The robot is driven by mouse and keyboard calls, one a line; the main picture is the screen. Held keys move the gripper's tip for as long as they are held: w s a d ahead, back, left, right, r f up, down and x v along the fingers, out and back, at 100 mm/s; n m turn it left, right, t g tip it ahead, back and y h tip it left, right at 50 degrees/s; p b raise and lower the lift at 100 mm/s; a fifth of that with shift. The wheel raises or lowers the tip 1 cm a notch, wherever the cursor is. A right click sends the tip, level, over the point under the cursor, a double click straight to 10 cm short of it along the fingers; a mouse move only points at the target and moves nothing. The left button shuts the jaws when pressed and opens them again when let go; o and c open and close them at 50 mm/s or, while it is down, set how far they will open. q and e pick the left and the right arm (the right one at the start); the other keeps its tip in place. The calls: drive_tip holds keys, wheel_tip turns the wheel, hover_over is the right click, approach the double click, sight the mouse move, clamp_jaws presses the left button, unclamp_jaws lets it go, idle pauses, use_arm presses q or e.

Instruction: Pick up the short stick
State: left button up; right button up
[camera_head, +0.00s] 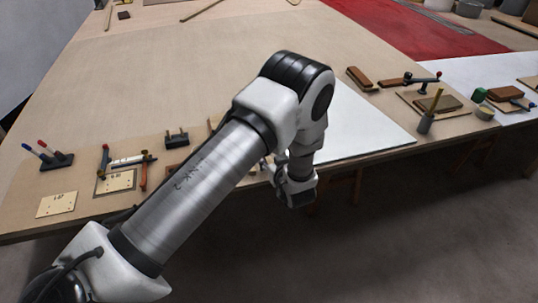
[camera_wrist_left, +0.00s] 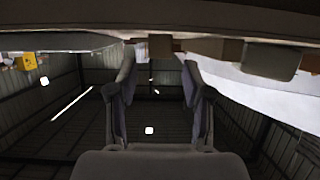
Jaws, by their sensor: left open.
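Two thin wooden sticks lie at the far left of the table in the head view: a shorter one (camera_head: 108,16) near the corner and a longer slanted one (camera_head: 201,10). I cannot tell for sure which one is the short stick. My left gripper (camera_wrist_left: 158,62) is open in the left wrist view, with nothing between its fingers. A brown block (camera_wrist_left: 160,45) shows beyond its fingertips. In the head view this gripper is at the table's front edge, partly hidden by my arm. My right gripper is not in view.
Along the front of the table (camera_head: 150,85) stand a pen holder (camera_head: 57,161), a clamp (camera_head: 127,160), a dark block (camera_head: 176,139) and a cup with a stick (camera_head: 428,118). A brown block (camera_head: 361,79) lies at right. The table's middle is clear.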

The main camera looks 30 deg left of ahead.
use_arm(q)
drive_tip(key=p+x, duration=0.1)
drive_tip(key=x, duration=0.5)
drive_tip(key=shift+r, duration=0.15)
drive_tip(key=shift+w+a, duration=0.1)
drive_tip(key=shift+a, duration=0.05)
clamp_jaws()
